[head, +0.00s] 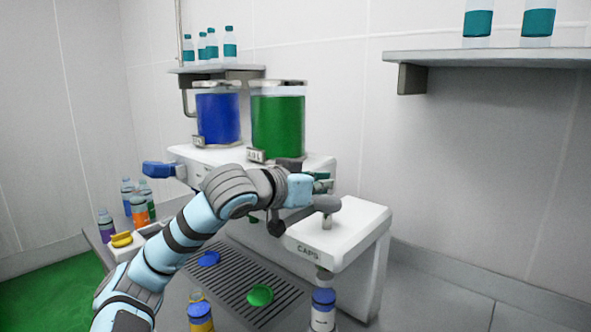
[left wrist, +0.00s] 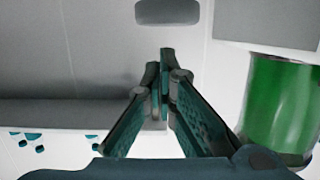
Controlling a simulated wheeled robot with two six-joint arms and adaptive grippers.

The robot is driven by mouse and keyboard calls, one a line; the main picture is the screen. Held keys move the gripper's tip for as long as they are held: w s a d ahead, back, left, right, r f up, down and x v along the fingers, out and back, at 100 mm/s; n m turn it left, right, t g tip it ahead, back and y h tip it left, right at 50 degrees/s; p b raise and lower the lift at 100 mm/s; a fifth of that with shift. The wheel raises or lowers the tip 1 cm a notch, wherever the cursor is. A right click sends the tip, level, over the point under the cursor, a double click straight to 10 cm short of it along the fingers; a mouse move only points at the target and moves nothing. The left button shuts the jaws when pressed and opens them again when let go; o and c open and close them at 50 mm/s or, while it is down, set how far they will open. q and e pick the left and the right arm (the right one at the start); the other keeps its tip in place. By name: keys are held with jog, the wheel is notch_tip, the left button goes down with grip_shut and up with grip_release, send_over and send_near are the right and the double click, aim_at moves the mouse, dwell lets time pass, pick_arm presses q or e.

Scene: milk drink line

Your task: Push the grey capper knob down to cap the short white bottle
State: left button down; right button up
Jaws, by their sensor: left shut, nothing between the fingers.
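The grey capper knob (head: 327,204) stands on a short stem above the white capper housing marked CAPS (head: 345,232). A short white bottle with a blue band (head: 323,318) stands under the capper head, its top close to it; I cannot tell whether they touch. My left gripper (head: 322,186) is shut and empty, just above and beside the knob; contact cannot be told. In the left wrist view its fingers (left wrist: 163,75) meet at the tips, and a grey rounded block, probably the knob (left wrist: 168,12), shows at the top edge. My right gripper is not in view.
A blue tank (head: 218,118) and a green tank (head: 278,125) stand behind my left arm. A blue disc (head: 208,259) and a green disc (head: 260,295) lie at the slatted tray. A yellow bottle (head: 201,318) stands in front. Several bottles stand at the left.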

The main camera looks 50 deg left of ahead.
pick_arm(q)
jog(key=b+v, duration=0.4)
jog(key=v, duration=0.4)
jog(key=shift+s+f, duration=0.15)
jog(key=shift+s, duration=0.25)
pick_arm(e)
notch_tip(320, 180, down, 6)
pick_arm(q)
jog(key=shift+d, duration=0.15)
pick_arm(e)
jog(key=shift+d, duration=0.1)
